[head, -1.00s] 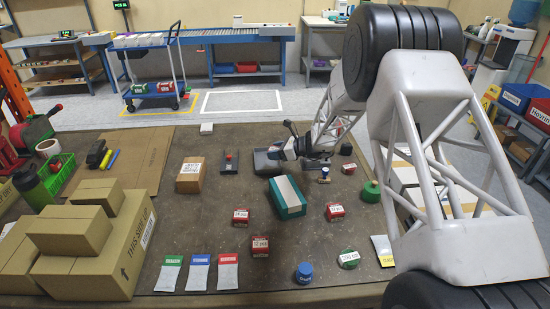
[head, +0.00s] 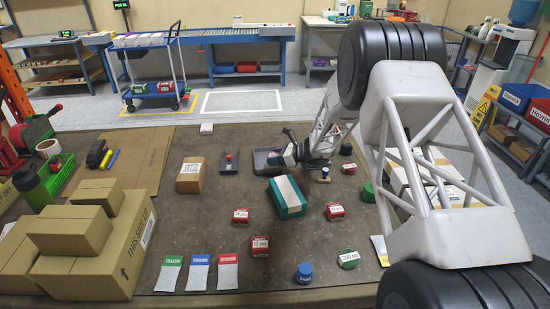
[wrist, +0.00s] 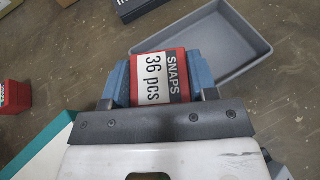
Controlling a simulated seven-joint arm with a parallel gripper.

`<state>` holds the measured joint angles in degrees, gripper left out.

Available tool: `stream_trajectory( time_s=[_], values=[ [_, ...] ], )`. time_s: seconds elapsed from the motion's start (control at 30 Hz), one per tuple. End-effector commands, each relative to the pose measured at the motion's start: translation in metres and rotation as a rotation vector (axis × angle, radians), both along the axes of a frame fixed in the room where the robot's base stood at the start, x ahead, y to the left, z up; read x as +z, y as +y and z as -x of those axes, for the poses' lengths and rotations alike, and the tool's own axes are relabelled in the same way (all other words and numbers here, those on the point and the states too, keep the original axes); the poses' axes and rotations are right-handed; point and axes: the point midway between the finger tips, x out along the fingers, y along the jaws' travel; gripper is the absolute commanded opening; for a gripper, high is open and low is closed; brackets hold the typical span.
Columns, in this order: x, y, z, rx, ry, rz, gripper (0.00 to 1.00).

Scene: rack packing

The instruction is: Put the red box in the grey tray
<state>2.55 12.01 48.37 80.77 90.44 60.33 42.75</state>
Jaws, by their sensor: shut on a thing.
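In the wrist view my gripper (wrist: 160,85) is shut on a red box (wrist: 158,77) with a white and black label reading "SNAPS 36 pcs". Its blue fingers press on both sides of the box. The grey tray (wrist: 262,33) is a shallow, empty rectangle. The box's far right side overlaps the tray's left rim in this picture; I cannot tell its height above it. In the head view my gripper (head: 290,157) is at the right side of the grey tray (head: 262,150), partly covering it. The held box cannot be made out there.
A teal box with a white top (head: 288,196) stands just in front of the tray. A dark stand (head: 229,163) is to its left, beside a brown carton (head: 190,176). Other small red boxes (head: 260,246) lie nearer the front. Stacked cartons (head: 85,255) fill the left.

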Motion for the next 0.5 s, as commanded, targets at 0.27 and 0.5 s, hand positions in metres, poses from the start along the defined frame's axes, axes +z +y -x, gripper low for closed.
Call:
stream_trajectory(
  time_s=[0.27,0.5],
  values=[
    [0.0001,0.0000,-0.0002,0.000,0.000,0.000,0.27],
    [-0.0050,0.0000,-0.0003,0.000,0.000,0.000,0.27]
  ],
)
